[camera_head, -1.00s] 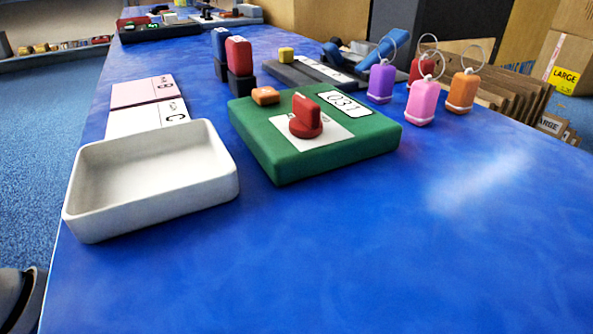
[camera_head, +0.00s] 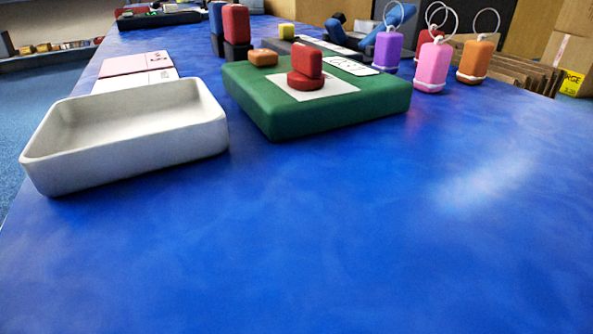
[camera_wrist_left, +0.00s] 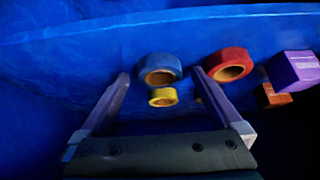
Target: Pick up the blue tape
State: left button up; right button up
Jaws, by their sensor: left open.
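The blue tape (camera_wrist_left: 158,60) is a thick ring in the left wrist view, just beyond and between the fingertips of my left gripper (camera_wrist_left: 160,75). That gripper is open, with nothing held between its fingers. A smaller yellow tape roll (camera_wrist_left: 163,103) sits right beside the blue one, lower in the picture, between the fingers. A red tape roll (camera_wrist_left: 238,54) lies to the right, near the tip of the right-hand finger. I cannot make out the blue tape in the head view. Neither gripper shows in the head view.
The wrist view also has a purple block (camera_wrist_left: 292,70) at right. In the head view, a white tray (camera_head: 125,165) stands at left, a green box with a red knob (camera_head: 315,115) in the middle, and pink (camera_head: 433,66) and orange tags at back right. The front table is clear.

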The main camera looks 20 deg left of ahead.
pick_arm(q)
jog(key=shift+c, duration=0.4)
jog(key=c, duration=1.3)
jog(key=shift+r, duration=0.1)
